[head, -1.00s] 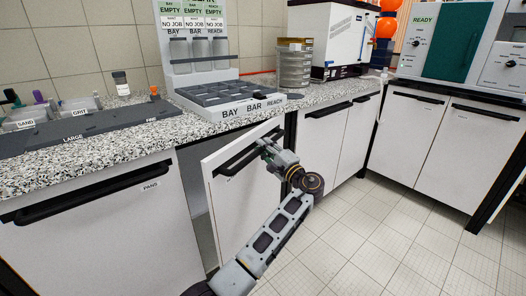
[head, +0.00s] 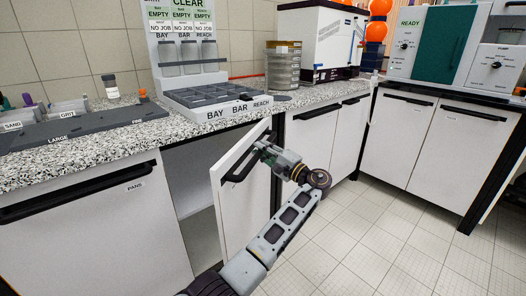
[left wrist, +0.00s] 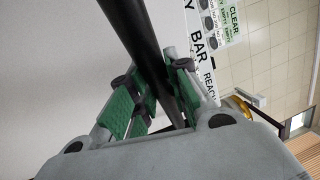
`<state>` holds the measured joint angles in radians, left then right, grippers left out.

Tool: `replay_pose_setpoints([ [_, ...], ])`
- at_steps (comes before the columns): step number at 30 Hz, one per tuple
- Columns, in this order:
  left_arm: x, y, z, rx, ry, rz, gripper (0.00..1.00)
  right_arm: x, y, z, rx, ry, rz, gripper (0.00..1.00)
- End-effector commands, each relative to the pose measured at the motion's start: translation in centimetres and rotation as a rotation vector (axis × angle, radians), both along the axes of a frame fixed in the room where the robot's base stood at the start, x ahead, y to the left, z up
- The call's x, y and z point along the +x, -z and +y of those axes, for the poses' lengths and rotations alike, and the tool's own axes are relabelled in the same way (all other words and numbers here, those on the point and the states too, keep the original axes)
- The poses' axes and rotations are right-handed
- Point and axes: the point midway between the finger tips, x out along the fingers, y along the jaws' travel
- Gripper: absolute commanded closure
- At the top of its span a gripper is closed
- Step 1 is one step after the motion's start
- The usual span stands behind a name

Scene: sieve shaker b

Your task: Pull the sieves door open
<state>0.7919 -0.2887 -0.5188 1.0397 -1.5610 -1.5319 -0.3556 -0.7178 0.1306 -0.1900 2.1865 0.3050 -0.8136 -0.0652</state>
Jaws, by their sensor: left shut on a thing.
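The sieves door (head: 240,205) is a white cabinet door under the counter, in the middle of the head view. My left gripper (head: 262,150) is shut on this handle. In the left wrist view the black handle (left wrist: 146,45) passes between the green-padded fingers of the gripper (left wrist: 150,100). The door's label is not readable. My right gripper is not in view.
The speckled counter (head: 130,135) above carries a grey tray (head: 205,98) and a sieve stack (head: 283,68). The closed PANS door (head: 95,230) is at the left. More closed cabinets (head: 395,125) stand at the right. The tiled floor (head: 365,240) in front is clear.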

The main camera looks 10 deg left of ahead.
Motion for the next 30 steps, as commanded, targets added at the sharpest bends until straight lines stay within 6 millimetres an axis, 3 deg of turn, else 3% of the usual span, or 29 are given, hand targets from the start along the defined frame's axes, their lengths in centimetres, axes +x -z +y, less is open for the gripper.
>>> replay_pose_setpoints([
  [7, 0.0, 0.2, -0.1, -0.002, 0.003, 0.003, 1.0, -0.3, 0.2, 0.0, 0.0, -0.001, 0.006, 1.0],
  [8, 0.0, 0.2, -0.1, -0.002, 0.003, 0.003, 0.79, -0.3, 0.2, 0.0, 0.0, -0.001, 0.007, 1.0],
  [13, 0.0, 0.1, -0.1, -0.001, 0.002, 0.002, 0.59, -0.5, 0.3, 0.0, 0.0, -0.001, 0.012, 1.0],
  [23, 0.0, 0.0, 0.0, -0.001, 0.0, 0.0, 0.59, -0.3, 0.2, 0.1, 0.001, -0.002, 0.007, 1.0],
  [30, 0.0, -1.3, 0.0, -0.003, 0.0, -0.002, 0.59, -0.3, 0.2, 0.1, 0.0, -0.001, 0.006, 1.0],
])
